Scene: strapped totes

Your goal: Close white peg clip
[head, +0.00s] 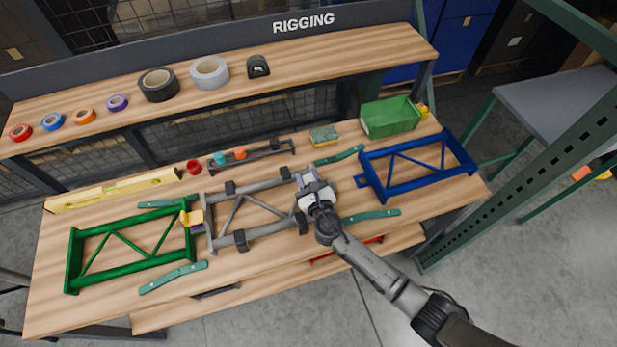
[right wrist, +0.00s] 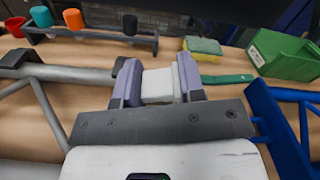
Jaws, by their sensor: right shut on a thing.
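My right gripper (head: 307,178) is over the bench at the right end of the grey frame (head: 254,237), with the blue frame (head: 400,187) to its right. In the right wrist view its two purple-grey fingers are shut on a white block, the white peg clip (right wrist: 158,85). The fingers press on its left and right sides. In the head view the clip is largely hidden by the gripper, and I cannot tell whether its lid is fully closed. A yellow and purple clip (head: 193,217) sits between the green frame (head: 72,262) and the grey frame. My left gripper is not in view.
Behind the gripper are a sponge (head: 324,135), a green bin (head: 390,117) and a rack of coloured cups (head: 252,156). Green straps (head: 372,215) lie on the bench, and a yellow level (head: 112,190) lies at the back left. Tape rolls (head: 158,85) line the shelf.

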